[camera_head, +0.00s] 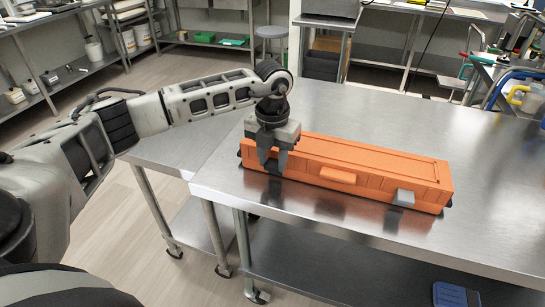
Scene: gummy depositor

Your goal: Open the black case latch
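A long orange case (375,163) lies closed on the steel table, running from left to right; no black case shows. A grey latch (404,197) sits on its front face near the right end. An orange handle (338,175) is at the front middle. My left gripper (273,166) points down at the front of the case's left end. Its two fingers show a small distance apart, with something dark between them. The gripper hides that part of the case, and I cannot tell whether the fingers hold anything. My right gripper is out of view.
The steel table (470,232) is clear around the case, in front and to the right. Tools and a blue-handled item (512,88) crowd the right edge. A blue box (455,295) lies on the lower shelf.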

